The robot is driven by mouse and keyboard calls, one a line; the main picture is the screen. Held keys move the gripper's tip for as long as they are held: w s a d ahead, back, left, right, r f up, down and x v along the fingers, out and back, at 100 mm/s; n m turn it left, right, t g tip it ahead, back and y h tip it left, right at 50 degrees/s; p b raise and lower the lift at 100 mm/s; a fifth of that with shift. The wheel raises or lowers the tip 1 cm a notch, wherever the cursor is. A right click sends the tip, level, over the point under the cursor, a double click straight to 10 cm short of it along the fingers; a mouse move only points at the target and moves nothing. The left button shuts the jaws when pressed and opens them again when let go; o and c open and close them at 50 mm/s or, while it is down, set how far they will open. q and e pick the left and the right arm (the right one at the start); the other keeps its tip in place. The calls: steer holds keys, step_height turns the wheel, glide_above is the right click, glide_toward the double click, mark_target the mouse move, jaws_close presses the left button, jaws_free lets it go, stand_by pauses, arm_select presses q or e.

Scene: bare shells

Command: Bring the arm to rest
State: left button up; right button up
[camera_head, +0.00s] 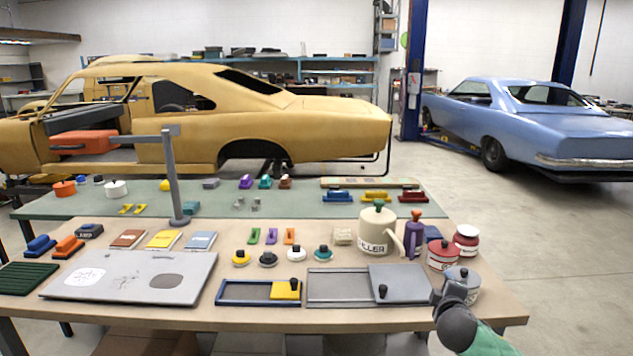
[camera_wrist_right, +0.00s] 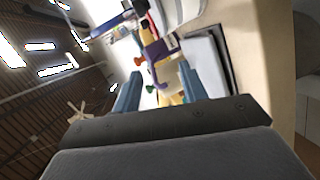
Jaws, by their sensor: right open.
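My right arm (camera_head: 485,340) comes in from the lower right, with a green link and a dark rounded joint. My right gripper (camera_head: 450,292) is at the right front edge of the near table, beside or in front of a grey pot (camera_head: 464,278). I cannot tell whether it touches the pot. In the wrist view my right gripper (camera_wrist_right: 160,88) shows two blue-grey fingers spread apart, with nothing clearly held between them. Beyond them are tilted, blurred table items. My left gripper and left arm are not in view.
A grey post (camera_head: 171,180) stands at left. Floor (camera_head: 575,250) to the right is clear.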

steer(key=s+a+f+m+g+y, duration=0.1)
steer(key=s+a+f+m+g, duration=0.2)
steer(key=s, duration=1.3)
steer(key=s+a+f+m+g+y, duration=0.2)
steer(key=s+a+f+m+g, duration=0.2)
steer(key=s+a+f, duration=0.5)
steer(key=s+a+f+m+g+y, duration=0.2)
steer(key=s+a+f+g, duration=0.4)
steer(key=s+f, duration=0.8)
steer(key=shift+s+a+f+m, duration=0.35)
steer(key=shift+s+m, duration=0.55)
steer(key=shift+s, duration=3.55)
steer(key=shift+d, duration=0.1)
